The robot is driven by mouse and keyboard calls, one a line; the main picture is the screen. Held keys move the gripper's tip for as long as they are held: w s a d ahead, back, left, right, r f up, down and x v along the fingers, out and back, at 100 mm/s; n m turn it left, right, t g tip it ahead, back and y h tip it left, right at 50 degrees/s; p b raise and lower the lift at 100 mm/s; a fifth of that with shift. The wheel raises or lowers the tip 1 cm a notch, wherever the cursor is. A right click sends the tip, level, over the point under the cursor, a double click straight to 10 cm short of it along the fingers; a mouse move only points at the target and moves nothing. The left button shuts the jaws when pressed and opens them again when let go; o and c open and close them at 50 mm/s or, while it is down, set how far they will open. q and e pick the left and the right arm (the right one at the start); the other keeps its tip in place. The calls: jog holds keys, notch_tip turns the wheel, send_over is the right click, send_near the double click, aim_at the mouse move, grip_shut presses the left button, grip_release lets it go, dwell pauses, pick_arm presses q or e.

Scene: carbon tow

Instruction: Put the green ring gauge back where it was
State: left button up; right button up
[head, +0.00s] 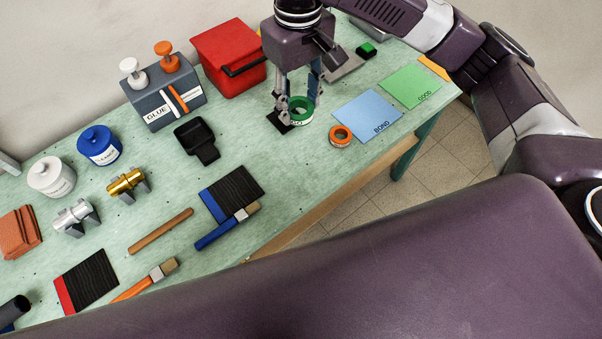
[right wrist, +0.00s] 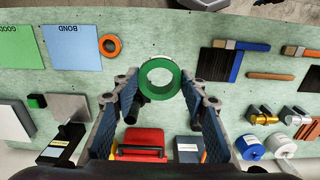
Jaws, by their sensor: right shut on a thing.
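The green ring gauge (head: 301,101) is between the fingers of my right gripper (head: 300,95), near the table's far right part. In the right wrist view, the ring (right wrist: 160,63) sits between the fingertips (right wrist: 160,85), which are shut on it. Its open hole faces that camera. A small black square pad (head: 279,122) lies on the table just beside and partly behind the ring in the head view. Whether the ring touches the pad or the table is hard to tell.
An orange ring (head: 341,132) lies to the right, next to the blue BOND sheet (head: 368,115) and green GOOD sheet (head: 411,87). A red box (head: 228,60), the GLUE dispenser block (head: 173,98) and a black tray (head: 195,138) stand to the left.

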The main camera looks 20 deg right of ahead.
notch_tip(320, 180, down, 6)
jog(key=p, duration=0.1)
send_over(300, 165)
notch_tip(300, 165, down, 9)
jog(key=shift+r, duration=0.15)
jog(key=shift+f, duration=0.35)
notch_tip(300, 165, down, 4)
jog(key=shift+f+p, duration=0.2)
jog(key=shift+p, duration=0.1)
pick_arm(q)
jog(key=shift+w+d+r, duration=0.35)
jog(key=shift+d+r, duration=0.25)
jog(key=shift+r, duration=0.2)
jog(key=shift+d, duration=0.2)
pick_arm(e)
jog(key=o, duration=1.2)
jog(key=shift+f, duration=0.1)
